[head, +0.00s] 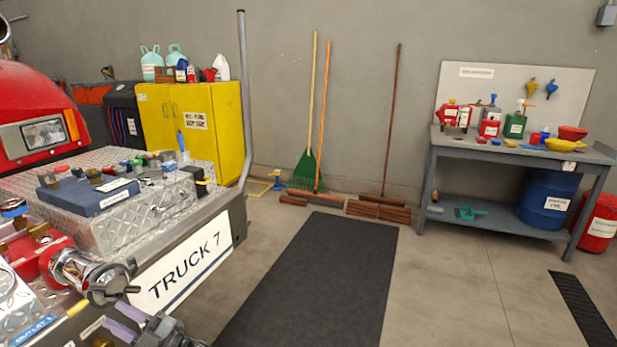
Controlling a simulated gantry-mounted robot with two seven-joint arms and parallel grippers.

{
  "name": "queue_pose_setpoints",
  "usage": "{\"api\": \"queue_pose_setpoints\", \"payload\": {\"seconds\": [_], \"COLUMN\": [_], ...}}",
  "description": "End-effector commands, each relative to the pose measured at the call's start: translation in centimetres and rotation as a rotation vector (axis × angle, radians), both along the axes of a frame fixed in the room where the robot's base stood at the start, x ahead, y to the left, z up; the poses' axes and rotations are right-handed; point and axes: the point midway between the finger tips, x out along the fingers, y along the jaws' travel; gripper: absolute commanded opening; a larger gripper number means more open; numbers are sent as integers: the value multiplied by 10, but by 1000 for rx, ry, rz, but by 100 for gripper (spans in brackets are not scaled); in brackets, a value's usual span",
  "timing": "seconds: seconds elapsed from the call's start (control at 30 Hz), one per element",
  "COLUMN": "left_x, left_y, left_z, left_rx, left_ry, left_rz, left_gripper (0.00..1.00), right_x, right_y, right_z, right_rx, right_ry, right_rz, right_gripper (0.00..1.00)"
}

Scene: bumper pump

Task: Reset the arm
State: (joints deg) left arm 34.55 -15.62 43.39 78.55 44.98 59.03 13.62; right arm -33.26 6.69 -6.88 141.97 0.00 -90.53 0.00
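My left gripper (112,317) is at the bottom left, partly cut off by the lower edge of the head view. Its two purple-grey fingers point left with a gap between them, and I see nothing held in it. It is in front of the truck's bumper, beside the pump panel. The red pump body (38,258) with its chrome outlet (90,275) is just above and left of the gripper. My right gripper is not in view.
The TRUCK 7 bumper (225,238) carries a blue case (88,194) and small fittings. A black mat (310,285) lies on clear floor. A yellow cabinet (225,120), brooms (391,120) and a workbench (490,151) with bottles stand along the wall.

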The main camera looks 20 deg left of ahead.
Motion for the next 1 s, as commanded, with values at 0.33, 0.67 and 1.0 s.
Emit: {"api": "queue_pose_setpoints", "payload": {"seconds": [0.33, 0.67, 1.0], "left_x": [-58, -17, -56], "left_y": [-2, -96, -274], "left_z": [64, 77, 30], "left_rx": [210, -84, -461], "left_ry": [287, 722, 1368], "left_rz": [-218, -889, -1408], "left_gripper": [34, 34, 34], "right_x": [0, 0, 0], "right_y": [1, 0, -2], "right_z": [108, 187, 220], "right_rx": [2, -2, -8], "right_ry": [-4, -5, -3], "right_rz": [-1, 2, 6], "right_gripper": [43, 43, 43]}}
